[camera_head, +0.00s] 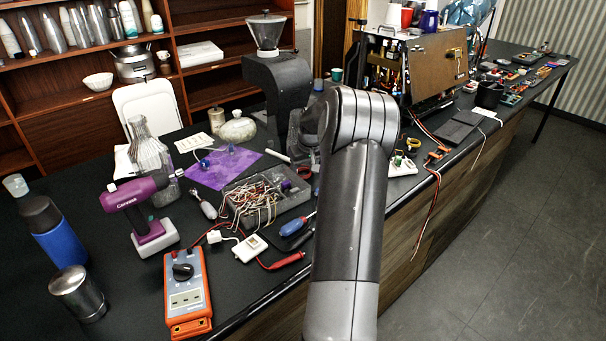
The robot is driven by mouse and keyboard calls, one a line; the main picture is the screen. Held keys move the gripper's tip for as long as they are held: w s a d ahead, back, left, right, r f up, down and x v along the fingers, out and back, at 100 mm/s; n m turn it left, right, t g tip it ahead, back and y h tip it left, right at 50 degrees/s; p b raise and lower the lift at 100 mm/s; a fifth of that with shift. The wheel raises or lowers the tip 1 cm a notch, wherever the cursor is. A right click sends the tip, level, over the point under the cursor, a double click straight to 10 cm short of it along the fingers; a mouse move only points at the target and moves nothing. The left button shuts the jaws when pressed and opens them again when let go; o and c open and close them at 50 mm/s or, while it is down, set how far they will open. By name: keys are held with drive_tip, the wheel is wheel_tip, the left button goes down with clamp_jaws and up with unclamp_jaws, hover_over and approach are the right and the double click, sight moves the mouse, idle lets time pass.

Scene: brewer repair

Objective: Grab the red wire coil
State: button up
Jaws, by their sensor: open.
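A small red coil (304,173) lies on the black worktop, just right of the purple mat and close to my arm. It is small in the picture, and my arm may hide part of it. My gripper (300,153) shows only as a dark shape left of my large grey arm link, just above and behind the red coil. It is open, and its fingertips are hard to make out. I see nothing held in it. Whether it touches the coil cannot be told.
A grey tray of tangled wires (262,198) lies left of the coil, with a blue-handled screwdriver (297,226) in front. The purple mat (222,167) and dark grinder (280,85) are behind. An orange multimeter (187,295) and purple drill (140,205) stand left. Loose red wires (428,222) hang over the edge.

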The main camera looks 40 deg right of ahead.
drive_tip(key=c, duration=0.6)
drive_tip(key=shift+r, duration=0.1)
